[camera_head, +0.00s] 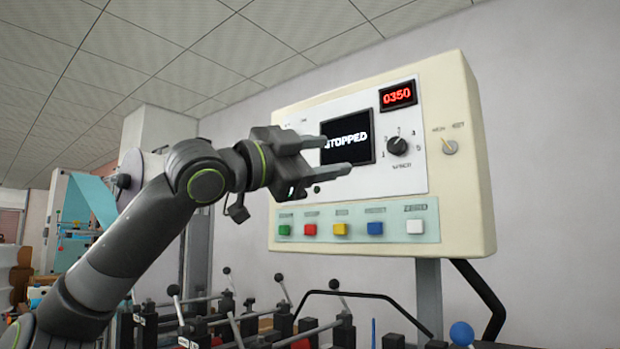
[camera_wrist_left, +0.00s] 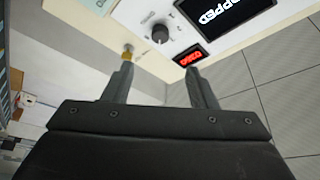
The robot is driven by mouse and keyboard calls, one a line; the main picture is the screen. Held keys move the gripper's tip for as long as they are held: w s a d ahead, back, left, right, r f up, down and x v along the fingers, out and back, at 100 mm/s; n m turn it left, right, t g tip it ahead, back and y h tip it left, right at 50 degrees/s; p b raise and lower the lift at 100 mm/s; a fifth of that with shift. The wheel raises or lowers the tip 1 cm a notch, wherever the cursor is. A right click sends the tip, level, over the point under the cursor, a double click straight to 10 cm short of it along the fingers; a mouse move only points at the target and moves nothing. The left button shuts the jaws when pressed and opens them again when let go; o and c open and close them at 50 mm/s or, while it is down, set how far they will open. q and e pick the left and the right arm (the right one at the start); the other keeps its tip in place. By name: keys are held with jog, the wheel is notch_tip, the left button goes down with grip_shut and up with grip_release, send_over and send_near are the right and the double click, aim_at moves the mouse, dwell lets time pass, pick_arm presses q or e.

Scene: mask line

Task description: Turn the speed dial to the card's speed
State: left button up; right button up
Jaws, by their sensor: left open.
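The speed dial (camera_head: 398,146) is a round black knob with numbers around it, on the right of the white panel (camera_head: 415,180). It also shows in the left wrist view (camera_wrist_left: 160,34), beyond my fingertips. My left gripper (camera_head: 338,156) is open and empty, in front of the screen (camera_head: 362,134) and left of the dial, apart from it. The screen reads STOPPED, its left part hidden by a finger. A red display (camera_head: 398,96) reads 0350. The card is not identifiable in these frames. My right gripper is out of view.
A key-like switch (camera_head: 449,147) sits right of the dial. A row of green, red, yellow, blue and white buttons (camera_head: 341,229) lies below. Several levers with black knobs (camera_head: 280,278) and a blue ball knob (camera_head: 462,334) stand under the console.

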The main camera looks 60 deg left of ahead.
pick_arm(q)
jog(key=shift+b+v, duration=0.4)
jog(key=shift+v, duration=0.8)
